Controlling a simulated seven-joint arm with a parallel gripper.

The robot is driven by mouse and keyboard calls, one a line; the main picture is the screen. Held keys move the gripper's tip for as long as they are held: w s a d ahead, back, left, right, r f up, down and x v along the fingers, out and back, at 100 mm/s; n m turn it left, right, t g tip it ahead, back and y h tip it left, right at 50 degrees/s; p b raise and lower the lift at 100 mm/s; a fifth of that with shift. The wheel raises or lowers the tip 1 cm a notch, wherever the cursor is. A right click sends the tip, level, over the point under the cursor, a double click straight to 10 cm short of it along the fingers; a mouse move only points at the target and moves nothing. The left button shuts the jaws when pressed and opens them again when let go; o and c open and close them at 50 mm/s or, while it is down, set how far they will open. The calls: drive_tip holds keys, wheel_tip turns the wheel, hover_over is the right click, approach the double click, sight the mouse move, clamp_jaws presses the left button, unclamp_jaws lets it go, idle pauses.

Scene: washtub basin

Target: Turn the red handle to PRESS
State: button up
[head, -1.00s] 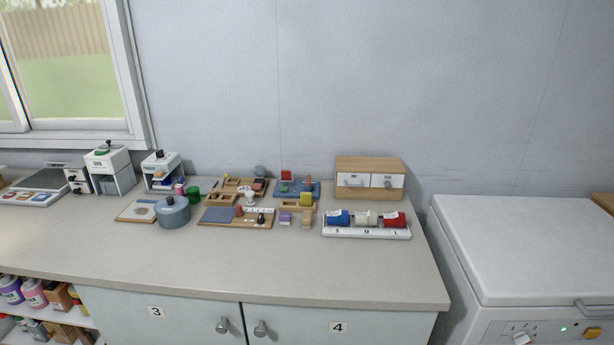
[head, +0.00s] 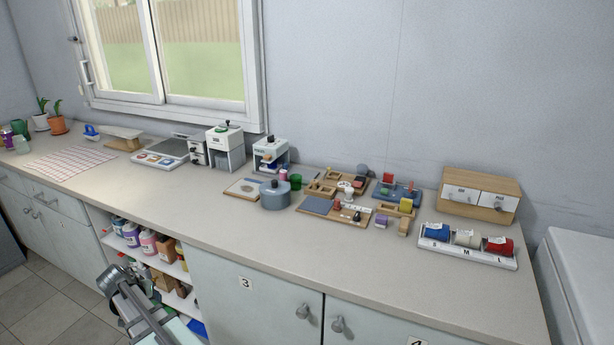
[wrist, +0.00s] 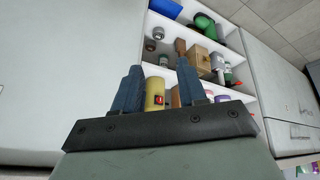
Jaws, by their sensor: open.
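I cannot make out a red handle or the word PRESS for certain in either view. A small upright red piece (head: 388,178) stands on a blue board (head: 398,192) on the counter in the head view, but it is too small to tell what it is. My gripper (wrist: 160,67) shows in the wrist view with its two blue fingers apart and nothing between them. It faces the open shelves under the counter, away from the countertop things. My arm shows at the bottom left of the head view.
The counter (head: 250,228) has a clear front strip. Open shelves (head: 150,250) with bottles lie below. A white chest (head: 590,280) stands at right.

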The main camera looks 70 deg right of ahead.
drive_tip(key=w+d+r+m+t+h, duration=0.1)
drive_tip(key=d+r+m+h, duration=0.15)
drive_tip(key=d+r, duration=0.7)
drive_tip(key=d+r+m+t+h, duration=0.1)
drive_tip(key=d+r+m, duration=0.2)
drive_tip(key=r, duration=1.3)
drive_tip(key=w+d+r+m+t+h, duration=0.1)
drive_tip(key=d+r+m+h, duration=0.1)
drive_tip(key=d+r, duration=0.8)
drive_tip(key=s+d+r+m+g, duration=0.1)
drive_tip(key=s+d+r+m, duration=0.2)
drive_tip(key=r, duration=0.6)
drive_tip(key=s+d+n+g, duration=0.2)
drive_tip(key=s+d+g, duration=0.1)
drive_tip(key=s+d, duration=1.1)
drive_tip(key=n+g+y, duration=0.1)
drive_tip(key=g+y, duration=0.2)
drive_tip(key=y, duration=0.3)
approach(411, 184)
drive_tip(key=x, duration=0.7)
drive_tip(key=shift+s+f, duration=0.1)
drive_tip(key=shift+f, duration=0.3)
